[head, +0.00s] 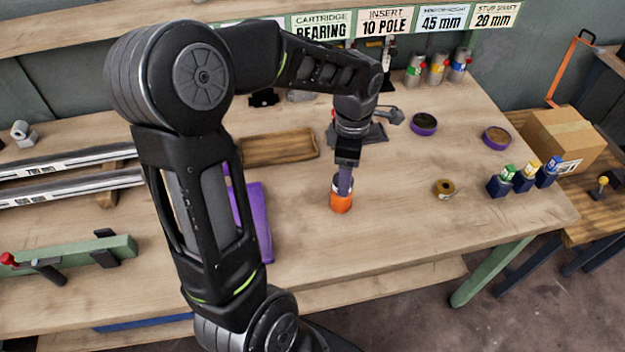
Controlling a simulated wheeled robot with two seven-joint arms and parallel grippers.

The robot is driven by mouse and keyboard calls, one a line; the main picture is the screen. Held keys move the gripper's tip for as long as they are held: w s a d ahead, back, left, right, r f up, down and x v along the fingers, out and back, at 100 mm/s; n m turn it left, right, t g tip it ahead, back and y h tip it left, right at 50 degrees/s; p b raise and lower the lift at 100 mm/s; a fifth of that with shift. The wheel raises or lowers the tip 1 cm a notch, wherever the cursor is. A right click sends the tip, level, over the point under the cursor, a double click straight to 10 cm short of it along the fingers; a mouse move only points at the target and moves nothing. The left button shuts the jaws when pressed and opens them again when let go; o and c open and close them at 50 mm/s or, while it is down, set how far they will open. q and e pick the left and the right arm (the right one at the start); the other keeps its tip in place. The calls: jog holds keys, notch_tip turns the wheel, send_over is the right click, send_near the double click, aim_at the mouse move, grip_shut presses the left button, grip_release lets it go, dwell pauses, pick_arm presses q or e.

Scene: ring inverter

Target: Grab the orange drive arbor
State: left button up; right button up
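The orange drive arbor (340,202) appears to be the short orange cylinder standing upright near the middle of the workbench, with a paler band near its top. My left gripper (345,182) points straight down at it from above. Its grey fingers overlap the upper part of the cylinder in the head view. The fingers are seen nearly edge-on, so I cannot tell whether they are closed on it or apart. The cylinder appears to rest on the bench. My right gripper is not in view.
A purple tray (264,225) lies to the left, partly behind my arm. A wooden tray (280,149) is farther back. A brown ring (444,188) and purple-edged round dishes (423,123) lie to the right. Blue blocks (524,180) stand near the right edge. Bench front is clear.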

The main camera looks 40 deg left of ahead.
pick_arm(q)
jog(key=shift+s+a+r, duration=0.1)
jog(key=shift+a, duration=0.35)
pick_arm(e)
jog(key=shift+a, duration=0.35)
pick_arm(q)
jog(key=shift+d, duration=0.15)
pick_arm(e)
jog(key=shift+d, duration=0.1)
pick_arm(q)
jog(key=shift+f, duration=1.3)
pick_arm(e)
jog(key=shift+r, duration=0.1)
pick_arm(q)
notch_tip(320, 180, down, 5)
jog(key=shift+s+r+p, duration=0.1)
jog(key=shift+p, duration=0.85)
jog(key=shift+f, duration=0.25)
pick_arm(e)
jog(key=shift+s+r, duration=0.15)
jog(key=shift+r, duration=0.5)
